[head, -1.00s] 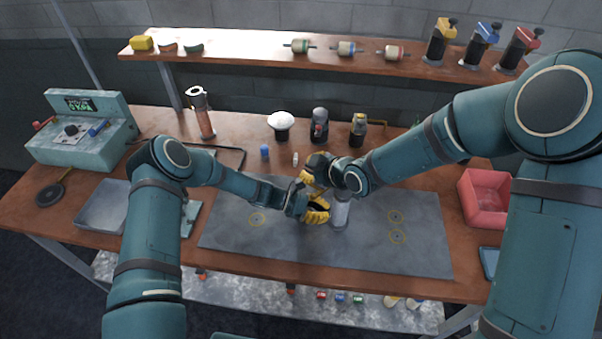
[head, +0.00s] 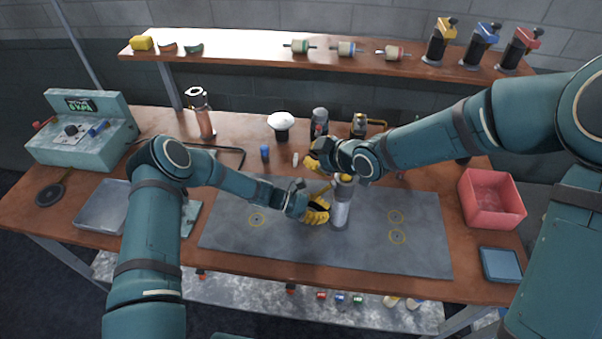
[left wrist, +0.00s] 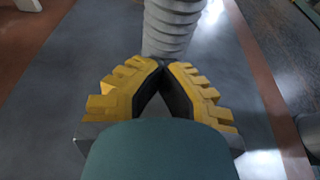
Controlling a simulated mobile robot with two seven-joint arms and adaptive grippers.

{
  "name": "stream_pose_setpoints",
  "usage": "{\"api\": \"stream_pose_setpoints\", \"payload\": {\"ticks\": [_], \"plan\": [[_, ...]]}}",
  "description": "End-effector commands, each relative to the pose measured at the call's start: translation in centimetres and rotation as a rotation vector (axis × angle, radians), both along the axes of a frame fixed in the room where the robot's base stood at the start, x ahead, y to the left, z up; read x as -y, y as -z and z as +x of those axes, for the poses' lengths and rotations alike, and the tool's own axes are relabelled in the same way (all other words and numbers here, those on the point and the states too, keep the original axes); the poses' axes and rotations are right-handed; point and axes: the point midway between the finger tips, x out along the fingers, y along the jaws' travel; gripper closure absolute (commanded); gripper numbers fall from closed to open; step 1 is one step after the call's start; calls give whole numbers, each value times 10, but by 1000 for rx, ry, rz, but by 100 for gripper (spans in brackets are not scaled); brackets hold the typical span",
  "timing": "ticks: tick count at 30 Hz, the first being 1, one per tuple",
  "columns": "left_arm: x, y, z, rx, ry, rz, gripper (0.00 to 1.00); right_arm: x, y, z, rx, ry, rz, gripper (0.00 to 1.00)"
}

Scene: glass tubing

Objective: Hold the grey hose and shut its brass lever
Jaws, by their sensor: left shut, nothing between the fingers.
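The grey hose (head: 341,208) stands upright on the grey mat, with a yellowish fitting at its top. A thin brass-coloured bar (head: 323,188), which looks like the lever, sticks out to the left from that fitting. My left gripper (head: 322,212) is shut and empty, just left of the hose. In the left wrist view its yellow fingertips (left wrist: 164,66) meet in front of the ribbed hose (left wrist: 172,28); I cannot tell whether they touch it. My right gripper (head: 311,164) is above and behind the hose top, its fingers partly hidden by its own wrist.
The grey mat (head: 270,238) is mostly clear around the hose. Behind it stand a white-topped jar (head: 281,124), dark bottles and a small blue cap (head: 264,152). A red bin (head: 492,198) and a blue tray (head: 501,264) lie to the right.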

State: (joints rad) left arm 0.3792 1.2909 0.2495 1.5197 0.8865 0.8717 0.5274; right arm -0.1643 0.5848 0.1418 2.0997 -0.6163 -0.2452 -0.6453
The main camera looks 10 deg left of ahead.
Motion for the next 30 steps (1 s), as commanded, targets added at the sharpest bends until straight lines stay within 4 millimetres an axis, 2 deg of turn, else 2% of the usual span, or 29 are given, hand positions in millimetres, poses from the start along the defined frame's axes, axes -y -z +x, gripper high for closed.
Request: {"api": "stream_pose_setpoints", "payload": {"ticks": [3, 5, 6, 17, 22, 30], "plan": [[0, 0, 0, 0, 0, 0, 98, 0, 0, 0, 0, 0, 0, 100], [0, 0, 0, 0, 0, 0, 77, 0, 0, 0, 0, 0, 0, 100], [0, 0, 0, 0, 0, 0, 71, 0, 0, 0, 0, 0, 0, 100], [-4, -1, 0, 0, -1, 1, 71, 0, 0, 0, 0, 0, 0, 100], [-25, -8, 1, 0, -3, 2, 71, 0, 0, 0, 0, 0, 0, 100], [-78, -24, 0, 2, -3, 2, 71, 0, 0, 0, 0, 0, 0, 100]]}}
